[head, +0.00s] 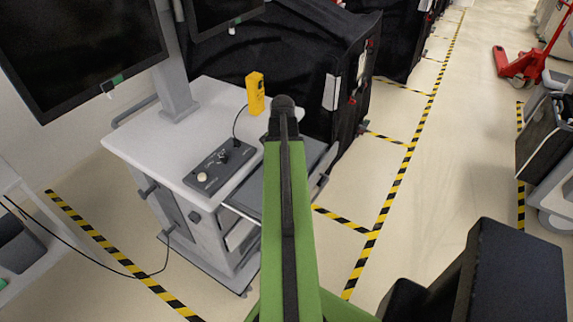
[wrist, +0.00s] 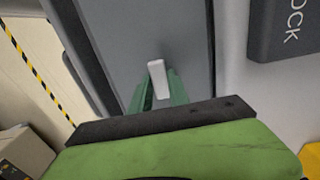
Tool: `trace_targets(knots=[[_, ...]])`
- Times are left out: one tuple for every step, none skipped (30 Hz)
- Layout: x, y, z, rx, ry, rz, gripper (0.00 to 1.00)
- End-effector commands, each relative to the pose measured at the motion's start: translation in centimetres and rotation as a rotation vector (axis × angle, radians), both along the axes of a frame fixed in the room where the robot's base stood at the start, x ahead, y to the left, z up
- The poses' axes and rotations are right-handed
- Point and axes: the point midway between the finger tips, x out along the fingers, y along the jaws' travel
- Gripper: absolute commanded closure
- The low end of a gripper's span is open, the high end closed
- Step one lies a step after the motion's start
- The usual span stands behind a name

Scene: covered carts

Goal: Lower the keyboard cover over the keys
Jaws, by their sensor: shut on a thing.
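The keyboard cover is a grey panel at the front of the white cart (head: 150,150); in the wrist view the cover (wrist: 140,35) fills the upper middle. A small pale handle (wrist: 157,72) stands out from it. The green fingers of my gripper (wrist: 158,94) are shut on this handle, one on each side. In the head view part of the grey panel (head: 314,152) shows to the right of my arm, which hides my fingers and the handle. No keys show in either view. I cannot tell the cover's exact tilt.
A dark control box (head: 220,166) and a yellow handheld device (head: 255,93) sit on the cart's top. A monitor (head: 75,45) rises at the left. A black covered cart (head: 310,60) stands close behind. Striped floor tape (head: 395,185) borders a clear aisle at the right.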

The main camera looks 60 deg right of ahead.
Motion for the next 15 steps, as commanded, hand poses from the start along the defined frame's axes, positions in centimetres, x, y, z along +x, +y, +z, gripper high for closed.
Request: trace_targets(knots=[[0.3, -0.1, 0.0, 0.000, 0.000, 0.001, 1.00], [0.5, -0.1, 0.0, 0.000, 0.000, 0.001, 1.00], [0.7, -0.1, 0.0, 0.000, 0.000, 0.000, 1.00], [0.9, -0.1, 0.0, 0.000, 0.000, 0.000, 1.00], [1.1, -0.1, 0.0, 0.000, 0.000, 0.000, 1.00], [1.3, -0.1, 0.0, 0.000, 0.000, 0.000, 1.00], [1.5, -0.1, 0.0, 0.000, 0.000, 0.000, 1.00], [1.7, -0.1, 0.0, 0.000, 0.000, 0.000, 1.00], [1.9, -0.1, -0.1, 0.000, 0.000, 0.001, 1.00], [2.1, 0.0, -0.1, 0.000, 0.000, 0.001, 1.00], [2.0, 0.0, -0.5, 0.000, 0.000, 0.000, 1.00], [2.0, 0.0, -0.9, 0.000, 0.000, 0.000, 1.00], [2.0, 0.0, -1.0, 0.000, 0.000, 0.000, 1.00], [2.0, 0.0, -1.2, 0.000, 0.000, 0.000, 1.00], [2.0, 0.0, -1.4, 0.000, 0.000, 0.000, 1.00]])
